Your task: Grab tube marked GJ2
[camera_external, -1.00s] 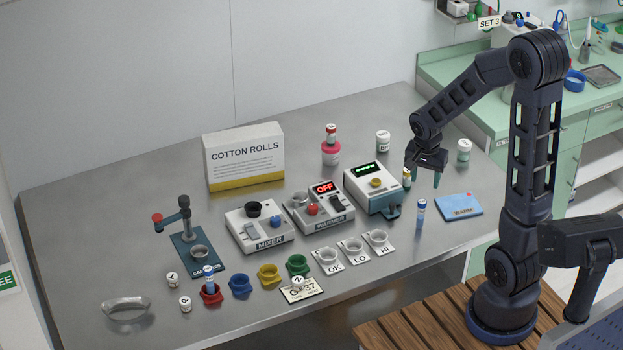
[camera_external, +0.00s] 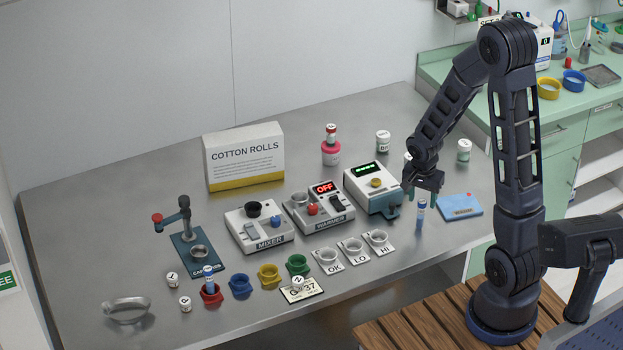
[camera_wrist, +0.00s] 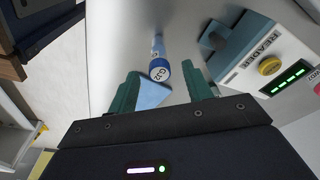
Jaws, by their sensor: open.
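A tube with a blue body and white cap (camera_external: 421,213) stands upright on the steel table, left of the blue pad. In the wrist view the same tube (camera_wrist: 159,68) shows its cap with dark lettering that looks like GJ2, though it is small and turned. My gripper (camera_external: 422,192) is above and close to this tube in the external view. In the wrist view its two green fingers (camera_wrist: 160,92) are apart, with the tube just beyond the gap between their tips. Nothing is held. Another blue tube (camera_external: 209,275) stands in the red cup at the front left.
The reader (camera_external: 372,185) stands close left of my gripper; its blue-green front part (camera_wrist: 240,40) is near the tube. The blue pad (camera_external: 460,206) lies to the right. Sample cups on labelled plates (camera_external: 352,248) stand at the left front. Several capped vials (camera_external: 383,140) stand behind.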

